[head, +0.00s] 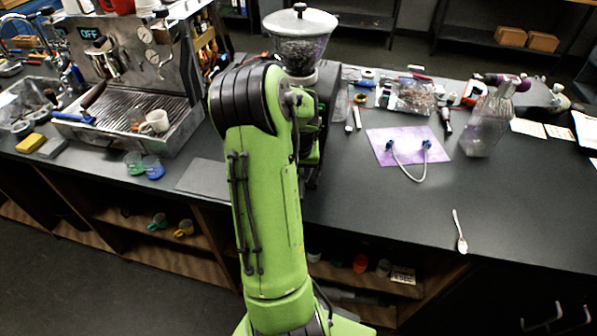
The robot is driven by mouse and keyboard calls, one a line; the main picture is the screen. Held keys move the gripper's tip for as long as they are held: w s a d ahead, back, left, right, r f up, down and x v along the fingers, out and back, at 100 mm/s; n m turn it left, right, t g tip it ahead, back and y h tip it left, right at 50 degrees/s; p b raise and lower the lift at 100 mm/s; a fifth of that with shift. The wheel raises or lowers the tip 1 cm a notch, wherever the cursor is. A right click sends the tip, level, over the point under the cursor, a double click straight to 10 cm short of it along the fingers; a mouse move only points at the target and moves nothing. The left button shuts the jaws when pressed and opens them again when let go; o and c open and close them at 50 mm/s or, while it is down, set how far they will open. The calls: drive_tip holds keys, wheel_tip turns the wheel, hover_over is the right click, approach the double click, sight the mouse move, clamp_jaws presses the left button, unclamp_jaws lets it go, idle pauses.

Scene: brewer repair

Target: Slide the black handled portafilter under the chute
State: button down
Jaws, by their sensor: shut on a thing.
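The grinder's clear hopper (300,45), full of dark beans, rises behind my green arm at the top middle of the head view. Part of the grinder's dark body (328,85) shows to the right of the arm. My arm covers its front, so the chute is hidden. I cannot make out the black handled portafilter; the area in front of the grinder is behind my arm. My gripper is also hidden behind the arm, so its hold and its distance from the chute cannot be seen.
An espresso machine (140,65) with a white cup (154,122) on its tray stands left. Green and blue cups (153,166) sit before it. The front right counter is mostly clear.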

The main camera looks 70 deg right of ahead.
drive_tip(key=c, duration=0.7)
unclamp_jaws()
drive_tip(key=p+v, duration=0.2)
drive_tip(key=v, duration=1.3)
drive_tip(key=shift+r, duration=0.3)
